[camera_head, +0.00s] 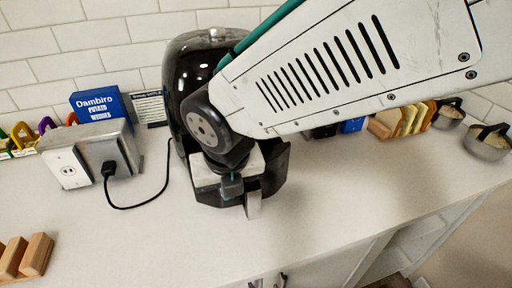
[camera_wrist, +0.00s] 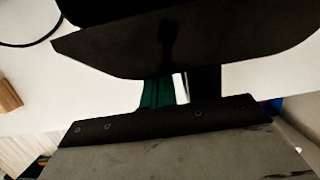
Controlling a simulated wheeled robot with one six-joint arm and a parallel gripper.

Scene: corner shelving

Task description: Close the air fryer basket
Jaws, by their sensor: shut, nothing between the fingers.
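The black, glossy air fryer (camera_head: 188,78) stands against the tiled wall in the head view, partly hidden by my arm. Its dark basket (camera_head: 274,172) sticks out at the front, so it is at least partly open. A pale upright handle (camera_head: 253,206) shows at the basket's front. My gripper (camera_head: 232,188) points down at the basket front, just left of the handle, and is shut with nothing held. In the wrist view a large dark shape, apparently the basket (camera_wrist: 190,45), fills the top and hides the fingertips. I cannot tell whether the gripper touches it.
An outlet box (camera_head: 90,155) with a plugged black cord and a blue Dambiro box (camera_head: 98,104) stand to the left. Wooden blocks (camera_head: 36,254) lie at front left. The counter (camera_head: 340,195) is clear in front.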

